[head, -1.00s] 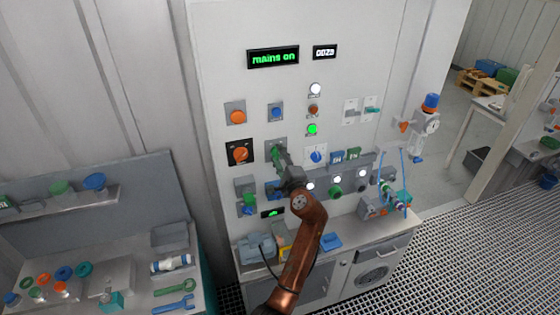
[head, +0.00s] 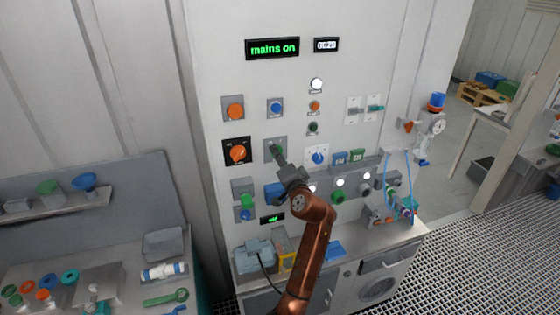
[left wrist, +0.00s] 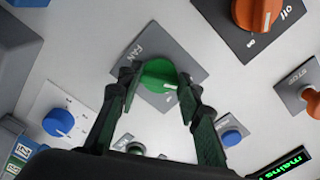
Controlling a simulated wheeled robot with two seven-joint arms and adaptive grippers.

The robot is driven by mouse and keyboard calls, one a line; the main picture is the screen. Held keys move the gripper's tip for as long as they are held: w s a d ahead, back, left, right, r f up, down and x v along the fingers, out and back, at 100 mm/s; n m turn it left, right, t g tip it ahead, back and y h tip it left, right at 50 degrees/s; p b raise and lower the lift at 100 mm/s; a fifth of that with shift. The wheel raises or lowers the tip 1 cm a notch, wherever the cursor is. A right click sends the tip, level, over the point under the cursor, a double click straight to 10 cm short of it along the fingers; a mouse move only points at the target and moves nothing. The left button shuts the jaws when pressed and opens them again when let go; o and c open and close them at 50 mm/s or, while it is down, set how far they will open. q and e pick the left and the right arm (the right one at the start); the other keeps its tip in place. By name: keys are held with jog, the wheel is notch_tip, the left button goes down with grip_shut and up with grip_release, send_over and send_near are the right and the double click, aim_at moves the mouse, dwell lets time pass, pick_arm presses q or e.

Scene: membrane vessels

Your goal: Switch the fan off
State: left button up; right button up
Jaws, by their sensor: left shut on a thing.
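The fan switch is a round green knob (left wrist: 158,74) on a grey plate marked FAN, seen in the left wrist view. A white mark on the knob points to the right and slightly down. My left gripper (left wrist: 158,88) is shut on the knob, with one finger on each side of it. In the head view my left gripper (head: 278,154) reaches the grey fan plate (head: 270,144) and hides most of the knob. A green lamp (head: 313,128) on the panel is dark. My right gripper is not in view.
An orange rotary switch (head: 237,153) sits left of the fan plate, and a blue knob (head: 318,157) sits right. The display (head: 272,48) reads "mains on". A counter (head: 360,240) with cabinets projects below. A workbench (head: 110,250) with tools stands at left.

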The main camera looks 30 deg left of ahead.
pick_arm(q)
jog(key=shift+a+f+n, duration=0.1)
jog(key=shift+n, duration=0.3)
jog(key=o, duration=1.2)
jog(key=shift+c, duration=0.2)
jog(key=v, duration=0.7)
jog(key=shift+s+d, duration=0.2)
